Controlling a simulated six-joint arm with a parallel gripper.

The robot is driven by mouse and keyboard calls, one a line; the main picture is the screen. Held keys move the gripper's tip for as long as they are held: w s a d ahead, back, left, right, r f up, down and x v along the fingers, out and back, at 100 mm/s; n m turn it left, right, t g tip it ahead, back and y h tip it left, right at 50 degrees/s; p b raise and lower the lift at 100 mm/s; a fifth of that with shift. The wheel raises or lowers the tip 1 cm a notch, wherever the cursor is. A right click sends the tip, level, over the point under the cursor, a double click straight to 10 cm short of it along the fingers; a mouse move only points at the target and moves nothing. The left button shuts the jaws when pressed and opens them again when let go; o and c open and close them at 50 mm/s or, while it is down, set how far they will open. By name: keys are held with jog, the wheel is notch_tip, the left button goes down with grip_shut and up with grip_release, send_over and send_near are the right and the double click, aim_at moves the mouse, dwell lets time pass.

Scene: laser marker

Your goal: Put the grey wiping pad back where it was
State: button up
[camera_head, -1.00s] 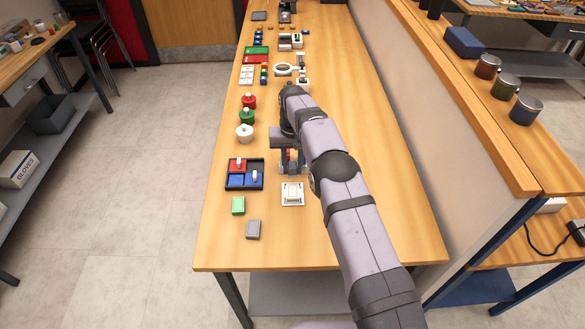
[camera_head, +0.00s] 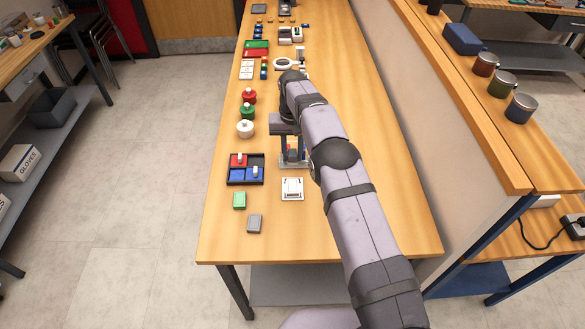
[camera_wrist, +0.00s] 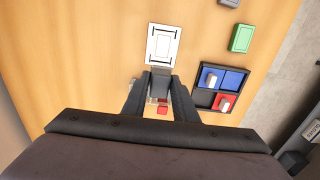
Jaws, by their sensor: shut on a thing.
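My gripper (camera_wrist: 160,90) points down, with its two dark fingers shut on a grey block, which I take to be the grey wiping pad (camera_wrist: 160,76). It shows between the fingertips in the wrist view. In the head view my gripper (camera_head: 284,129) is beyond the white plate with black markings (camera_head: 292,188), over a small stand with red and blue parts (camera_head: 293,158). The arm hides most of the held pad there. The white plate (camera_wrist: 163,44) is just above the fingertips in the wrist view. Another grey block (camera_head: 254,223) lies on the table near its front.
A green block (camera_head: 239,200) and a black divided tray (camera_head: 246,182) with red and blue compartments stand left of the plate. White, green and red knobbed pots (camera_head: 246,129) line the left edge farther back. The table's front and right side are clear.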

jog(key=shift+s, duration=0.1)
jog(key=shift+s+a+r+b, duration=0.1)
jog(key=shift+s+a+b, duration=0.05)
jog(key=shift+s+b, duration=0.4)
jog(key=b, duration=0.6)
send_over(297, 219)
jog(key=shift+f+p, duration=1.7)
jog(key=shift+f, duration=3.5)
jog(key=shift+f, duration=0.1)
jog(key=o, duration=1)
jog(key=shift+o, duration=0.2)
notch_tip(297, 219, up, 12)
jog(key=b, duration=0.4)
